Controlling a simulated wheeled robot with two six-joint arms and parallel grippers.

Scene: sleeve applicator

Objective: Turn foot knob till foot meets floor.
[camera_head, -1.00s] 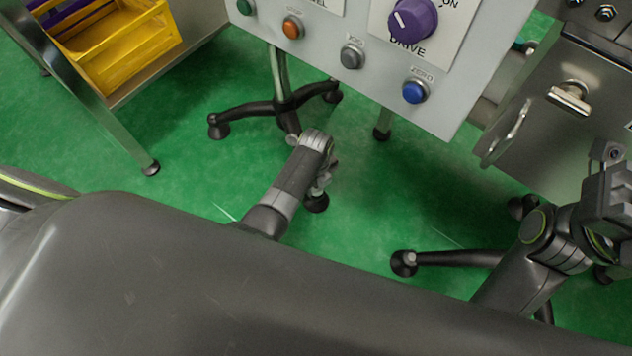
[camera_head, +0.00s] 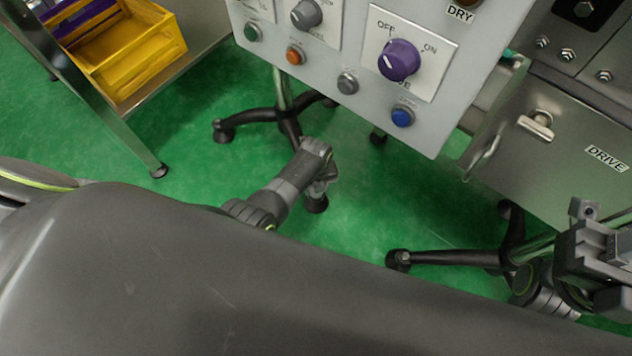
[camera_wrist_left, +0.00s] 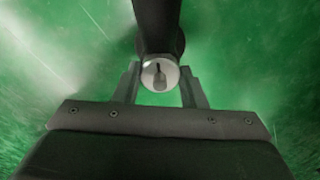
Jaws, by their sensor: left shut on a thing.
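The foot knob (camera_wrist_left: 159,76) is a round silver piece with a dark slot, at the end of a black stand leg (camera_wrist_left: 157,25) in the left wrist view. My left gripper (camera_wrist_left: 160,70) has one finger on each side of the knob and is shut on it. In the head view my left gripper (camera_head: 322,184) reaches down beside the dark round foot (camera_head: 316,204), mostly hiding the knob. Whether the foot touches the green floor (camera_head: 360,215) cannot be told. My right gripper (camera_head: 596,252) is at the right; its fingers are not clear.
A grey control panel (camera_head: 300,85) with a purple knob (camera_head: 399,60) overhangs the leg. A steel cabinet (camera_head: 570,150) and another stand leg (camera_head: 450,258) are at the right. A yellow crate (camera_head: 135,55) sits on a steel-framed table at the left. Open floor lies between.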

